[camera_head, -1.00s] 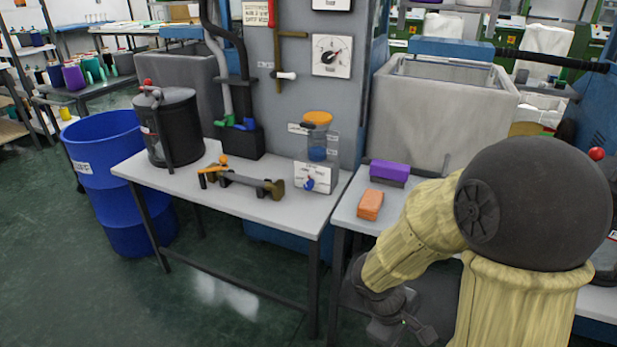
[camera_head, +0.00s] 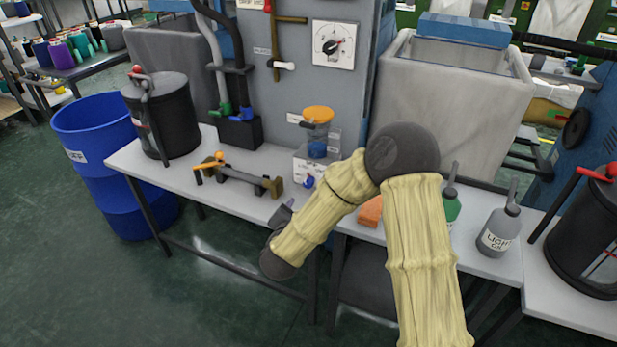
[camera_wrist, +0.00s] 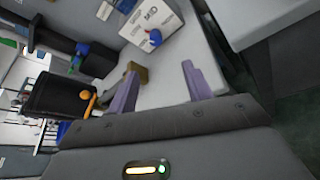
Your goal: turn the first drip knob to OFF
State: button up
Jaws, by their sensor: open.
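The drip knob (camera_head: 309,182) is small and blue with a red part. It sits on the front of a white box (camera_head: 303,167) below the orange-capped clear oiler (camera_head: 317,130). In the wrist view, the knob (camera_wrist: 155,37) shows on the white panel (camera_wrist: 137,26), beyond my fingertips. The panel's lettering is too small to read surely, so I cannot tell its setting. My gripper (camera_wrist: 158,70) is open and empty, its two purple-grey fingers apart and short of the knob. In the head view, my gripper (camera_head: 284,212) is small and partly hidden, in front of the table edge.
A brass-ended tool (camera_head: 235,177) lies on the table left of the box. An orange block (camera_head: 370,211) sits right of it, partly behind my arm. Grey and green oil cans (camera_head: 497,232) stand further right. A black drum (camera_head: 165,115) and blue bin (camera_head: 100,150) are left.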

aim_at(308, 185)
jog(key=shift+a+r, duration=0.2)
jog(key=shift+a, duration=0.15)
jog(key=shift+w, duration=0.1)
jog(key=x, duration=1.7)
jog(key=shift+w+b, duration=0.2)
jog(key=shift+b, duration=0.2)
jog(key=shift+c, duration=0.2)
jog(key=c, duration=0.9)
